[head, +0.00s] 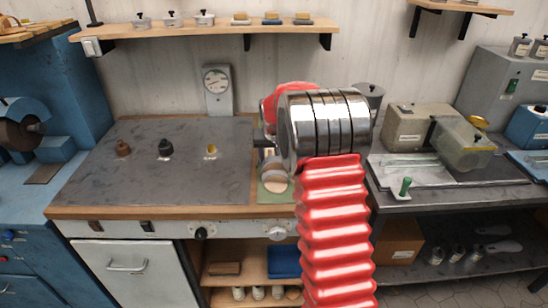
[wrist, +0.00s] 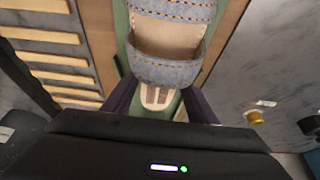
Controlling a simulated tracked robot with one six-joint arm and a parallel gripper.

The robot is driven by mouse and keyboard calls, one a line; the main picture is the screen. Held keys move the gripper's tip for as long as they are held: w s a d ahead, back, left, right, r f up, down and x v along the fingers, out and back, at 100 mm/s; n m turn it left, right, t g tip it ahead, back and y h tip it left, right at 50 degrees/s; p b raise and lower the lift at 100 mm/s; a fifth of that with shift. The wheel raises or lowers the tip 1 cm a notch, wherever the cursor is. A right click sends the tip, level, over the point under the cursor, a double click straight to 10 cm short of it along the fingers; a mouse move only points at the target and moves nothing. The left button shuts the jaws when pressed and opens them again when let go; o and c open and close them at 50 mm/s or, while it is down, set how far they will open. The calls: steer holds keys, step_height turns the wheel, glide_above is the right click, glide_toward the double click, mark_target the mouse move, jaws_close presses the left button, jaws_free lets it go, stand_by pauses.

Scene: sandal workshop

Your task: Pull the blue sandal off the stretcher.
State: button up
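In the wrist view, the blue sandal (wrist: 165,71) lies at top centre, with two stitched denim straps over a beige footbed. A pale slotted piece (wrist: 160,96), perhaps part of the stretcher, shows just below the nearer strap. The two dark purple fingers of my gripper (wrist: 159,106) are apart, one on each side of this piece. I cannot tell whether they touch it. In the head view my arm hides the gripper and most of the sandal. A rounded beige part (head: 275,184) shows beside the arm; I cannot tell which thing it belongs to.
The grey bench top (head: 100,180) left of the arm carries brown (head: 123,148), black (head: 165,148) and yellow (head: 211,150) knobs. A dial gauge (head: 217,88) stands behind. A green mat (head: 266,197) lies by the arm. Machines (head: 415,130) stand at right.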

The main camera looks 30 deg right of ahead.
steer(key=o, duration=0.4)
steer(key=shift+s+d, duration=0.1)
steer(key=shift+r, duration=0.5)
steer(key=v, duration=1.2)
steer(key=shift+s+r, duration=0.3)
